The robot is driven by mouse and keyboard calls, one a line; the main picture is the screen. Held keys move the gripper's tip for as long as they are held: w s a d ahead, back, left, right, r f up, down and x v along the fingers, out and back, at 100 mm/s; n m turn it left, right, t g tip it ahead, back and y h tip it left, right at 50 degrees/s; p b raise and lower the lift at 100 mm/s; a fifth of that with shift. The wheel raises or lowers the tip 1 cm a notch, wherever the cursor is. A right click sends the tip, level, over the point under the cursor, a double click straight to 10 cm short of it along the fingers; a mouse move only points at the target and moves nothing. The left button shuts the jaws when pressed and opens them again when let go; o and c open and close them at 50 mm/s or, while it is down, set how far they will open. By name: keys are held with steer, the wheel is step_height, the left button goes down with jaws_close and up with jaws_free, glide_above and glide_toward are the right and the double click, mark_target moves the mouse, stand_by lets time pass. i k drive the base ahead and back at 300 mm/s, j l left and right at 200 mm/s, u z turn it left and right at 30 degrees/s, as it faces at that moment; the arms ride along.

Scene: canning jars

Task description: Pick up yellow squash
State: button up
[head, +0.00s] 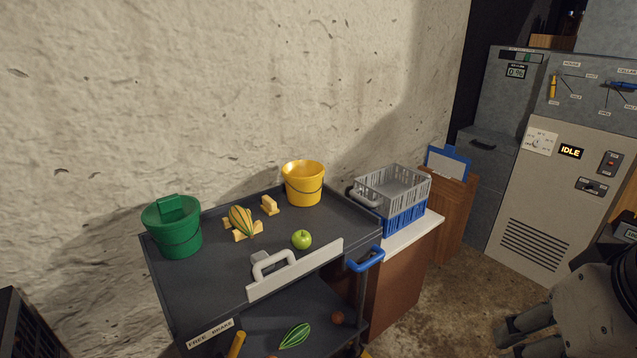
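A yellow squash with green stripes (241,220) rests on the top shelf of a dark grey cart (200,290), left of the middle of the head view. It leans on or among some small pale yellow blocks (257,225); the exact contact is hard to tell. My gripper (509,339) is at the lower right, far from the squash and off to the right of the cart. Its dark fingers look apart, with nothing seen between them, though the lower one is partly cut off by the frame edge.
A green bucket (172,229) stands left of the squash and a yellow bucket (304,185) right of it. A green apple (301,240) lies nearer the front. A grey crate (394,187) stands right.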

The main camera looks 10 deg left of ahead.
mark_target(240, 218)
steer(key=u, duration=0.4)
steer(key=i+l+u, duration=0.1)
steer(key=i+u, duration=0.15)
steer(key=u, duration=0.15)
steer(key=i+l+u, duration=0.15)
steer(key=u, duration=0.25)
steer(key=i+l+u, duration=0.2)
steer(key=u, duration=0.25)
steer(key=i+l, duration=0.25)
steer(key=l, duration=0.15)
steer(key=i+l+u, duration=0.15)
steer(key=l, duration=0.2)
steer(key=i+l, duration=0.3)
steer(key=l, duration=0.15)
